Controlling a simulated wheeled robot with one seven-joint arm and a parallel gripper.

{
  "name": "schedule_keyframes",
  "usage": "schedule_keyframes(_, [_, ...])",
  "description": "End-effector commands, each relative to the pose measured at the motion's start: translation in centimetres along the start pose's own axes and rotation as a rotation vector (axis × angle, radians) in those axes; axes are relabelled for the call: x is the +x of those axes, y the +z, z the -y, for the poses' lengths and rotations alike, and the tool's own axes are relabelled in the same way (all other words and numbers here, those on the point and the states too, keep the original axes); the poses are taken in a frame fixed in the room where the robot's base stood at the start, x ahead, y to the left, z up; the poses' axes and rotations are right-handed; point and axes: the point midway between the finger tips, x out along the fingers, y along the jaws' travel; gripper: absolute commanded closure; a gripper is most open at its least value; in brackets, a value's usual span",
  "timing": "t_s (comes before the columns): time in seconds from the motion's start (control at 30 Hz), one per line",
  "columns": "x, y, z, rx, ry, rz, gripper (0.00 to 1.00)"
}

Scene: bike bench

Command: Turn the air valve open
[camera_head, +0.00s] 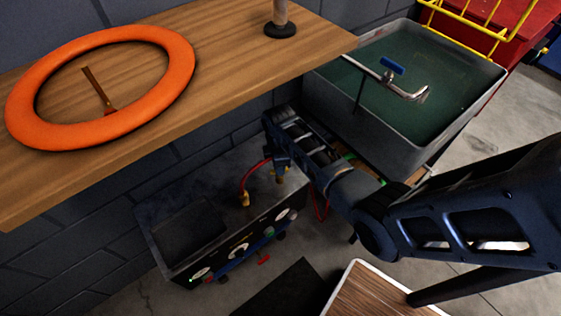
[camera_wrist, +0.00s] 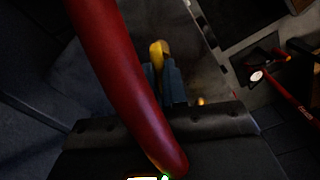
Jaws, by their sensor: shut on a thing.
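The air valve shows as a yellow handle (camera_wrist: 157,52) in the wrist view, between the fingertips of my gripper (camera_wrist: 161,75). My gripper is shut on it. In the head view my gripper (camera_head: 281,161) points down over the compressor (camera_head: 190,203), with a small yellow piece of the valve (camera_head: 279,178) just below it. The valve's lower part is hidden. A red hose (camera_head: 248,175) arches beside the gripper to a brass fitting (camera_head: 245,199). The hose (camera_wrist: 118,80) crosses the wrist view in front of the left finger.
A wooden bench (camera_head: 220,70) overhangs the compressor and bears an orange ring-shaped tyre or tube (camera_head: 180,75). A water-filled tub (camera_head: 375,150) with a metal pipe stands to the right. The brick wall (camera_head: 60,235) is close behind the compressor.

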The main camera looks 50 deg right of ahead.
Motion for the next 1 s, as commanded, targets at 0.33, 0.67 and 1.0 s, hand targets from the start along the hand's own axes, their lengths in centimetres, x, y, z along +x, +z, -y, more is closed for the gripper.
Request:
schedule_keyframes(0.33, [-0.18,0.11,-0.14,-0.244,0.002,0.001,1.00])
schedule_keyframes(0.67, [-0.11,0.11,-0.16,-0.350,0.003,0.001,1.00])
schedule_keyframes(1.0, [-0.07,0.11,-0.17,-0.364,0.003,0.002,1.00])
